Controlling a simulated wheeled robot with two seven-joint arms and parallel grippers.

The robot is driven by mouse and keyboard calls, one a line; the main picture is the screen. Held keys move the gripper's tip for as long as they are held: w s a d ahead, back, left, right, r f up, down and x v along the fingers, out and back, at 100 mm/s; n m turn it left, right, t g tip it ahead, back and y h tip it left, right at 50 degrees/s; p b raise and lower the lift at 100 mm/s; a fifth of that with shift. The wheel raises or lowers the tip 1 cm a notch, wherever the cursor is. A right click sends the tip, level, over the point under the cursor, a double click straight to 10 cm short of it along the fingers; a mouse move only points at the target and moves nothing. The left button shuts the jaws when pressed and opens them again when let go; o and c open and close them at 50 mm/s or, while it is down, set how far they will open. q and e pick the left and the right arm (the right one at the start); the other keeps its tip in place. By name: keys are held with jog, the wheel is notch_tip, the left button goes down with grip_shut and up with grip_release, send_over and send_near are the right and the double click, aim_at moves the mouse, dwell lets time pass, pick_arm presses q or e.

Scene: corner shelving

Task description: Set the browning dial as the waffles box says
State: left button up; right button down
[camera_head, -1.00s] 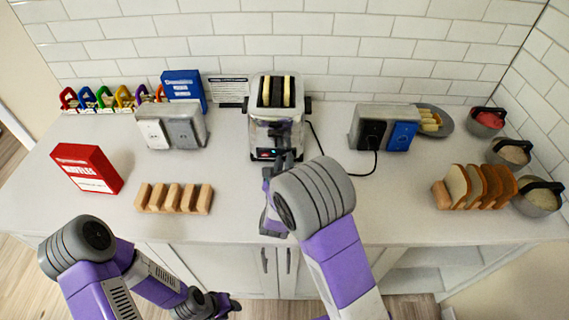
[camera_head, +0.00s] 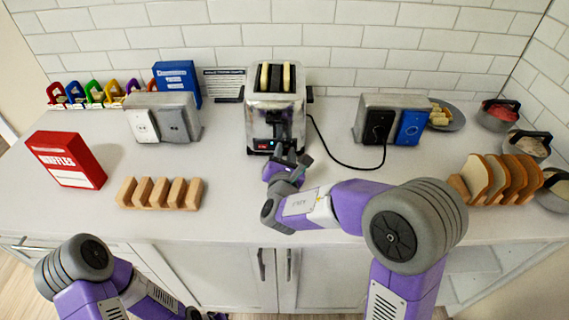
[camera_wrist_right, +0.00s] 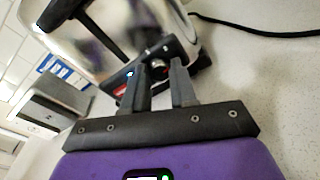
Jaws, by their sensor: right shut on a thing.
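The silver toaster (camera_head: 258,97) stands at the back middle of the counter, with two pale slices in its top slots. My right gripper (camera_head: 285,152) is at the toaster's lower front. In the right wrist view, its two fingers (camera_wrist_right: 160,80) are shut on the small browning dial (camera_wrist_right: 158,66), beside a lit red display (camera_wrist_right: 127,76). The fingers hide part of the dial, and its setting cannot be read. The red waffles box (camera_head: 66,160) stands at the left; its smaller print is unreadable. My left gripper (camera_head: 205,315) barely shows at the bottom edge.
A wooden rack (camera_head: 160,193) lies front left. Outlet boxes (camera_head: 160,118) (camera_head: 392,120) flank the toaster; its black cord (camera_head: 340,160) runs to the right one. A blue box (camera_head: 177,80) stands at the back. Bread slices (camera_head: 500,180) and bowls are at the right.

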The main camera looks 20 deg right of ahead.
jog(key=shift+f+m+b, duration=0.1)
jog(key=shift+m+b, duration=0.55)
jog(key=shift+m, duration=0.35)
jog(key=shift+m+y, duration=0.3)
jog(key=shift+m, duration=0.4)
jog(key=c, duration=0.9)
grip_release()
jog(key=v, duration=0.7)
jog(key=shift+s+p, duration=0.3)
jog(key=shift+s, duration=0.05)
